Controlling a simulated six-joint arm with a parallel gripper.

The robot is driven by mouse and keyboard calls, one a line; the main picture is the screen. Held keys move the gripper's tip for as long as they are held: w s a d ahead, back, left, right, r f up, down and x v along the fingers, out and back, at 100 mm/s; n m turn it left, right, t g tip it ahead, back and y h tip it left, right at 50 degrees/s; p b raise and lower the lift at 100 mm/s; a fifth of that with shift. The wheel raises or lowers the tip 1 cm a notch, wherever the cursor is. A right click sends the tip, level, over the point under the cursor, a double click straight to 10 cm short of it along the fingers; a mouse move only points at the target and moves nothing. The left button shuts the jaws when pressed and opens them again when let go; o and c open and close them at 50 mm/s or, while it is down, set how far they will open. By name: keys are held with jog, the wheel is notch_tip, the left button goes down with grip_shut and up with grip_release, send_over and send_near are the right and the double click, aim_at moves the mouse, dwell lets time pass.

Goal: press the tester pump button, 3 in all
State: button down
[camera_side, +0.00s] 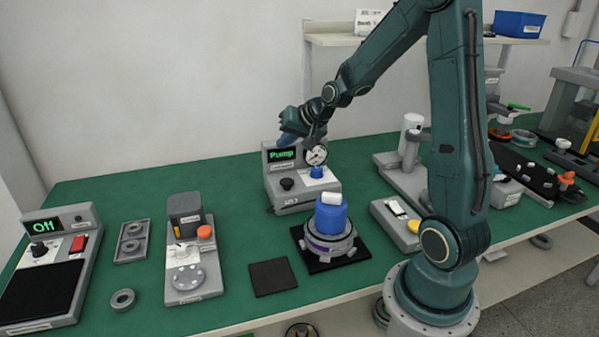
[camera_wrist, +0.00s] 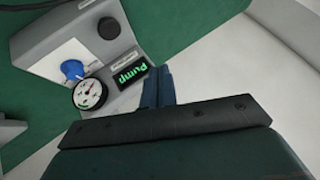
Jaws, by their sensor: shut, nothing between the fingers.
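The grey tester (camera_side: 306,196) stands on the green bench, its display (camera_side: 281,155) reading "Pump" in green. A black round button (camera_side: 287,184) sits on its front left, and a dial gauge (camera_side: 317,155) stands above a blue fitting (camera_side: 316,172). In the wrist view the black button (camera_wrist: 109,28), blue fitting (camera_wrist: 72,69), gauge (camera_wrist: 90,94) and display (camera_wrist: 132,77) all show. My gripper (camera_side: 289,141) is above and behind the display, shut and empty, apart from the black button. Its blue-grey fingers (camera_wrist: 158,88) show together beside the display in the wrist view.
A hub motor with a blue cylinder (camera_side: 331,218) sits on a black mat in front of the tester. A grey press-like station (camera_side: 186,250) is at left, and a grey stand (camera_side: 409,150) at right. A shelf (camera_side: 334,40) is on the wall behind.

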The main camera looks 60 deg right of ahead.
aim_at(285, 181)
jog(key=shift+w+d+f+m, duration=0.15)
jog(key=shift+d+f+m, duration=0.2)
jog(key=shift+d, duration=0.35)
jog(key=shift+w+d+f+m, duration=0.15)
jog(key=shift+d+f, duration=0.3)
jog(key=shift+d, duration=0.25)
jog(key=shift+f, duration=0.15)
jog(key=shift+f, duration=4.3)
jog(key=shift+f, duration=1.4)
jog(key=shift+r, duration=1.4)
